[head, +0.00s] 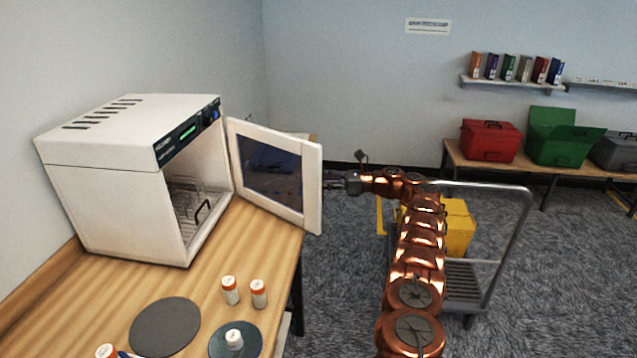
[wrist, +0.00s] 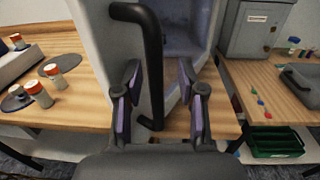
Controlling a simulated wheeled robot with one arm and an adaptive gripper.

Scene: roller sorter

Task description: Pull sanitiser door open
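The sanitiser (head: 120,140) is a white box on the wooden bench at left in the head view, its door (head: 270,170) swung wide open to the right. A wire rack (head: 188,203) shows inside. My gripper (head: 335,184) is at the door's outer side, near its free edge; the door hides part of it. In the wrist view the black door handle (wrist: 152,60) runs upright between the spread fingers of my gripper (wrist: 160,85), nearer the left one. The fingers look apart, not closed on the handle; contact is unclear.
Orange-capped bottles (head: 230,290) and dark round discs (head: 165,327) are on the bench (head: 262,240) in front. A trolley (head: 470,270) with a yellow box (head: 458,228) stands behind my arm. Red (head: 490,140) and green (head: 560,145) boxes sit on a far table. Carpet is open at right.

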